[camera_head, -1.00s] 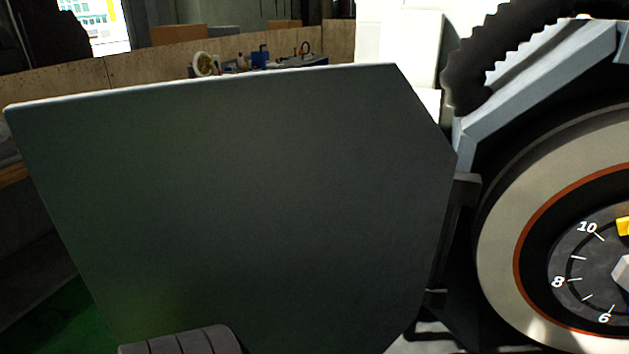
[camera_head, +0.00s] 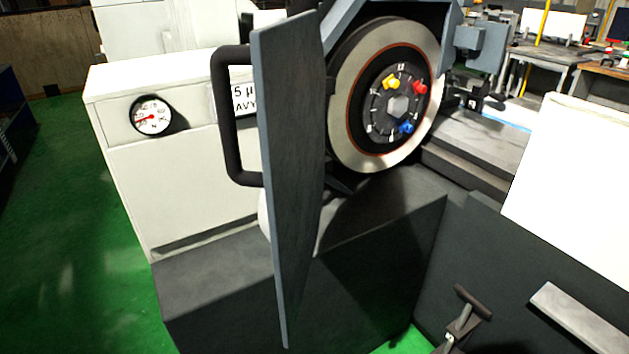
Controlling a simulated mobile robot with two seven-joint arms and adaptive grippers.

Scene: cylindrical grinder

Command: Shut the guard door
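The guard door (camera_head: 290,160) is a flat dark grey panel beside the grinding wheel (camera_head: 345,105). It stands open, seen steeply from the side, and projects toward me with the wheel face uncovered. Its black bar handle (camera_head: 230,125) is on the door's left side, in front of the white machine housing. The wheel has a pale rim, an orange ring and a dark numbered hub with yellow, red and blue pieces. Neither of my grippers shows in the head view, and nothing is seen touching the door or handle.
The white housing (camera_head: 190,185) carries a round gauge (camera_head: 152,116) and a partly hidden label. A dark machine base (camera_head: 370,270) lies below the wheel. A T-shaped lever (camera_head: 466,315) and a white panel (camera_head: 575,190) stand at right. Green floor (camera_head: 65,220) is clear at left.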

